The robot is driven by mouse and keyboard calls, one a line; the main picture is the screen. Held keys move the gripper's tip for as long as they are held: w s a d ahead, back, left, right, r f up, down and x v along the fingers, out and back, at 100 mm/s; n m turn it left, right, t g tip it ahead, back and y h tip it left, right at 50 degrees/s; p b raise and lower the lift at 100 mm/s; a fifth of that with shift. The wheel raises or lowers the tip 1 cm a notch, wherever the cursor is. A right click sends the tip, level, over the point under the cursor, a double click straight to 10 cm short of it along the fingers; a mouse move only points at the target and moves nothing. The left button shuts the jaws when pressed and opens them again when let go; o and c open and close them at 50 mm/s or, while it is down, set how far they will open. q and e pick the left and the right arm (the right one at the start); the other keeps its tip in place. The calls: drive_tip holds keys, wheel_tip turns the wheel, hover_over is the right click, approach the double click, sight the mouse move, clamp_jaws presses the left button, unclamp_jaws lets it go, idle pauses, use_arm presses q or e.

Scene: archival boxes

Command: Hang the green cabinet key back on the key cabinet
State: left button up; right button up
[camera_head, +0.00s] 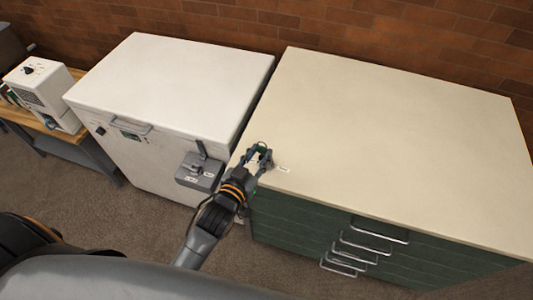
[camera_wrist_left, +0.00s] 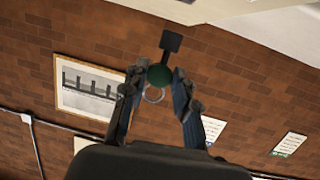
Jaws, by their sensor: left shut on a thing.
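My left gripper (camera_head: 259,155) is over the front left corner of the pale-topped green cabinet, beside a small white label on that top. It is shut on the green key (camera_wrist_left: 159,75), which shows in the left wrist view between the fingertips as a round green piece. A dark square-ended part (camera_wrist_left: 171,42) sticks out beyond the fingers, and a metal ring (camera_wrist_left: 153,95) hangs on the near side.
The pale top (camera_head: 390,140) of the green drawer cabinet is otherwise bare. Several drawer handles (camera_head: 345,258) stick out in front. A white chest (camera_head: 180,85) stands to the left, with a narrow gap between. A white device (camera_head: 40,88) sits on a wooden bench. Brick wall (camera_head: 220,30) behind.

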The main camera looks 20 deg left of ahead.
use_arm(q)
drive_tip(key=p+v, duration=0.3)
drive_tip(key=v, duration=0.5)
drive_tip(key=shift+s+r, duration=0.15)
drive_tip(key=shift+r, duration=0.2)
